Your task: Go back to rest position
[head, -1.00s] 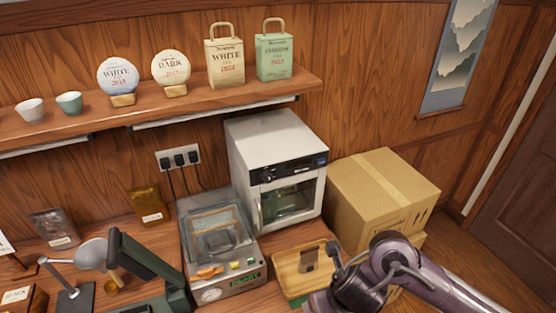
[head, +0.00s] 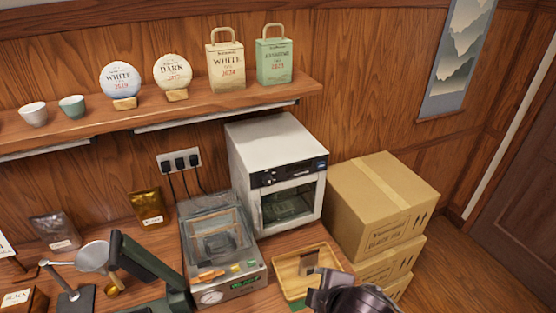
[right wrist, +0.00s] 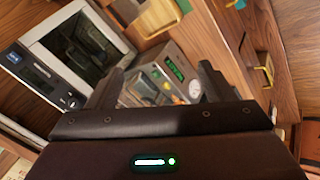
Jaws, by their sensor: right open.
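In the right wrist view my right gripper (right wrist: 160,88) is open, with its two dark fingers apart and nothing seen between them. In the head view, a purple-grey part of my right arm shows at the bottom edge, right of centre, in front of the wooden tray (head: 287,282).
A white oven-like cabinet (head: 277,140) stands behind the tray. Cardboard boxes (head: 380,215) are stacked at right. A dark green lamp-like arm (head: 145,262) and a grey disc lamp (head: 92,257) stand at left. A shelf (head: 200,108) holds cups, tea cakes and paper bags.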

